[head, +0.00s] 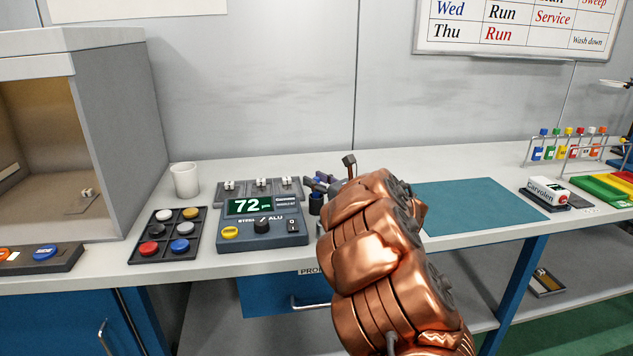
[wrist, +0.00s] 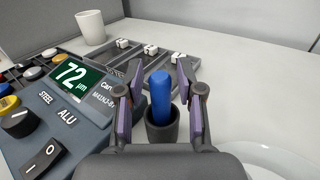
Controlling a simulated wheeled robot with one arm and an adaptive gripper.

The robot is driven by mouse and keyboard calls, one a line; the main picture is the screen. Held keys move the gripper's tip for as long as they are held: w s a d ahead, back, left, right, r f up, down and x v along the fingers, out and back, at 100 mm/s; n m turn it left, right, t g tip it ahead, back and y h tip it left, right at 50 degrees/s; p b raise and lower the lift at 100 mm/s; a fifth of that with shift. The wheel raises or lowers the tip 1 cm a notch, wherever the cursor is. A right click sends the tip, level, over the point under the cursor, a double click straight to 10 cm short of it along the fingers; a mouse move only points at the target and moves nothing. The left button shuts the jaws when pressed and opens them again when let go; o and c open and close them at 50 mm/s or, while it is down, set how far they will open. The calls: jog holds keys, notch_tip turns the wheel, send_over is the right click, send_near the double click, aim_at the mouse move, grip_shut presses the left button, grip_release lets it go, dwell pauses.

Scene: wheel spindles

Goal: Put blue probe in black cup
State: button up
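The blue probe (wrist: 160,95) stands upright in the black cup (wrist: 161,128), its upper part above the rim. In the wrist view my gripper (wrist: 157,88) is open, with one purple-padded finger on each side of the probe and a visible gap on both sides. In the head view the black cup (head: 316,204) stands just right of the gauge box, with my gripper (head: 322,182) over it. My arm hides part of this area, and the probe is hard to make out there.
The gauge box (head: 262,222) reading 72 is close on the left of the cup. A white mug (head: 186,180) and a puck tray (head: 140,240) stand further left. The teal mat (head: 480,205) is clear.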

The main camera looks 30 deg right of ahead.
jog(key=shift+o, duration=0.4)
jog(key=shift+r, duration=0.15)
jog(key=shift+s+p, duration=0.1)
jog(key=shift+p, duration=0.25)
jog(key=s, duration=0.4)
jog(key=s+d+b, duration=0.1)
jog(key=s, duration=0.2)
jog(key=s+d+b, duration=0.1)
jog(key=s, duration=0.3)
jog(key=shift+s+d, duration=0.15)
jog(key=shift+s, duration=0.2)
